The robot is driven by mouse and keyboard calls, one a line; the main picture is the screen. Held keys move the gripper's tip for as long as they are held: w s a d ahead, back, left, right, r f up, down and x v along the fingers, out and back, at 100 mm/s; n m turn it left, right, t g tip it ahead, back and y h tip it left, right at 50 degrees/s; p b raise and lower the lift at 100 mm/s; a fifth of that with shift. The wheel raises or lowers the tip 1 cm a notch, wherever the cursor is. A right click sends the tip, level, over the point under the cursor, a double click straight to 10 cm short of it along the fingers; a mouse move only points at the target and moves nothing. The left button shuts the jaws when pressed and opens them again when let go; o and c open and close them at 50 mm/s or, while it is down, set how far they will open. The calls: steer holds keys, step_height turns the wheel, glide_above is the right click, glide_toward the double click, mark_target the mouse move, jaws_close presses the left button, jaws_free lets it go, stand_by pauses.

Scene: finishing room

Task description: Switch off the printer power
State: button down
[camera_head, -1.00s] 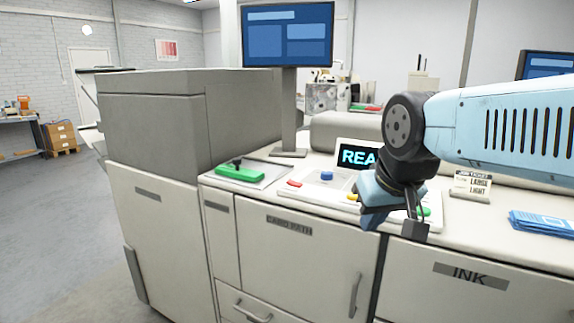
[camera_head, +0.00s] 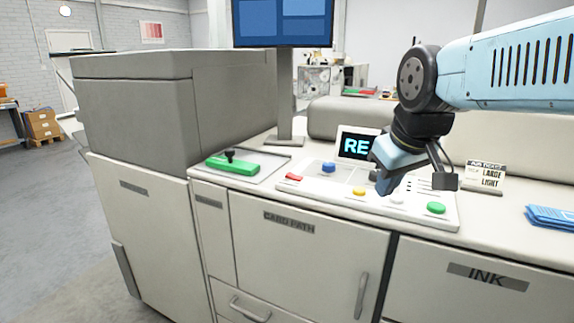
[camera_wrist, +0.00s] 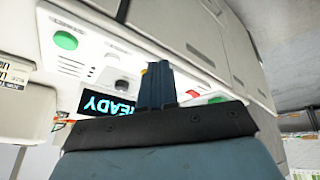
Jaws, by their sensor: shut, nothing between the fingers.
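The printer's control panel (camera_head: 345,197) lies on the white machine top, with a red button (camera_head: 292,177), a blue button (camera_head: 328,167), a yellow button (camera_head: 358,191), a white button (camera_head: 397,198) and a green button (camera_head: 436,207). A display (camera_head: 357,147) is partly hidden by my gripper; the wrist view shows it reading READY (camera_wrist: 108,104). My gripper (camera_head: 384,190) is shut and empty, pointing down over the panel between the yellow and white buttons; contact cannot be told. Its closed fingers cover part of the panel in the wrist view (camera_wrist: 157,85). No power label is readable.
A green block with a black handle (camera_head: 232,163) sits on a plate left of the panel. A monitor on a post (camera_head: 285,100) stands behind. A job ticket (camera_head: 485,177) and blue cards (camera_head: 551,217) lie to the right. A tall grey cabinet (camera_head: 135,110) stands left.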

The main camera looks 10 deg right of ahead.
steer(key=w+a+r+n+g, duration=0.1)
steer(key=w+a+r+n, duration=0.15)
steer(key=w+n, duration=0.35)
steer(key=w+a+r+n+g, duration=0.1)
steer(key=w+a+r+n, duration=0.15)
steer(key=w+n, duration=0.35)
steer(key=r+n+g+y, duration=0.1)
steer(key=r+n+g, duration=0.1)
steer(key=n, duration=1.2)
glide_above(291, 173)
steer(key=s+d, duration=0.1)
steer(key=d, duration=0.1)
steer(key=shift+s+a+f, duration=0.2)
steer(key=shift+f, duration=0.1)
steer(key=f, duration=0.4)
steer(key=a+f, duration=0.1)
steer(key=f, duration=0.4)
steer(key=w+f, duration=0.1)
steer(key=f, duration=0.3)
steer(key=shift+a+f, duration=0.2)
steer(key=shift+f, duration=0.2)
steer(key=shift+d, duration=0.1)
